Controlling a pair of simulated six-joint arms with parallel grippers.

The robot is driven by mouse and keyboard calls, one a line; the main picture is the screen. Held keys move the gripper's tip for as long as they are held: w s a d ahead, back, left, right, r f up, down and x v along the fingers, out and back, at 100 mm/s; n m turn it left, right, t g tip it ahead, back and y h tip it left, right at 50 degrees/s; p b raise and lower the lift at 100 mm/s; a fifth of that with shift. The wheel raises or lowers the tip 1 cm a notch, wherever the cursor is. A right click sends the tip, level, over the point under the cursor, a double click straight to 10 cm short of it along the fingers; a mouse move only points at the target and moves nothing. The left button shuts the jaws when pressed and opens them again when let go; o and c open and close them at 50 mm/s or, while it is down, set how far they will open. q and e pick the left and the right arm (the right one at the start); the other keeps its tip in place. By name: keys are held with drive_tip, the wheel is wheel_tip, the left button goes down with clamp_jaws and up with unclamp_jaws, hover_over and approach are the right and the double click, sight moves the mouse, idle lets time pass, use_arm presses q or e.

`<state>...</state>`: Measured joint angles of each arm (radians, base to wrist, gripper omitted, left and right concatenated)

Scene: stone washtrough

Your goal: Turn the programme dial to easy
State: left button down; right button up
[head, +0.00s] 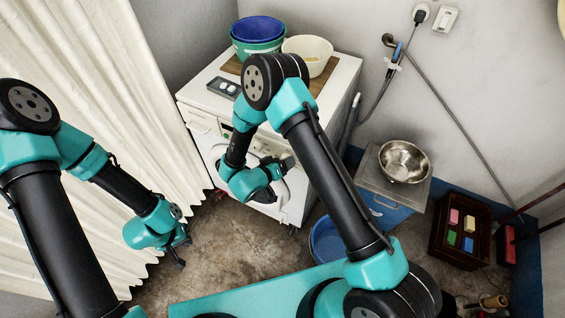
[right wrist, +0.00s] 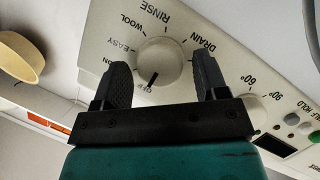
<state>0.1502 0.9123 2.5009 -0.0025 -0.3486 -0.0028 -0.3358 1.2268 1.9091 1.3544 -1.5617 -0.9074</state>
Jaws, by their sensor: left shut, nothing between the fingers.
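The programme dial (right wrist: 160,58) is a round cream knob on the washing machine's panel, seen in the right wrist view. Its dark pointer mark faces the OFF label, at the bottom of the knob in that view. EASY lies to the left, with WOOL, RINSE and DRAIN further round. My right gripper (right wrist: 160,68) is open, with one finger on each side of the dial and gaps showing beside it. In the head view, my right gripper (head: 282,166) is at the machine's front and my arm hides the dial. My left gripper (head: 180,255) is shut and empty near the curtain.
The washing machine (head: 340,80) carries blue and green basins (head: 258,32) and a cream bowl (head: 308,50). A second, temperature dial (right wrist: 254,108) is beside my right gripper. A blue cabinet with a steel bowl (head: 403,160) stands right. A pleated curtain (head: 110,90) hangs left.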

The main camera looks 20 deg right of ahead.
drive_tip(key=c, duration=0.8)
drive_tip(key=shift+o, duration=0.2)
drive_tip(key=shift+m+y, duration=0.3)
drive_tip(key=shift+s+d+m+t+y, duration=0.15)
drive_tip(key=shift+m+t+y, duration=0.7)
drive_tip(key=shift+m, duration=0.85)
drive_tip(key=shift+s+d+m+t+y, duration=0.1)
drive_tip(key=shift+m+t+y, duration=0.7)
drive_tip(key=shift+m, duration=0.9)
drive_tip(key=shift+s+d+m+t+y, duration=0.15)
drive_tip(key=shift+m+t+y, duration=0.7)
drive_tip(key=shift+m, duration=0.85)
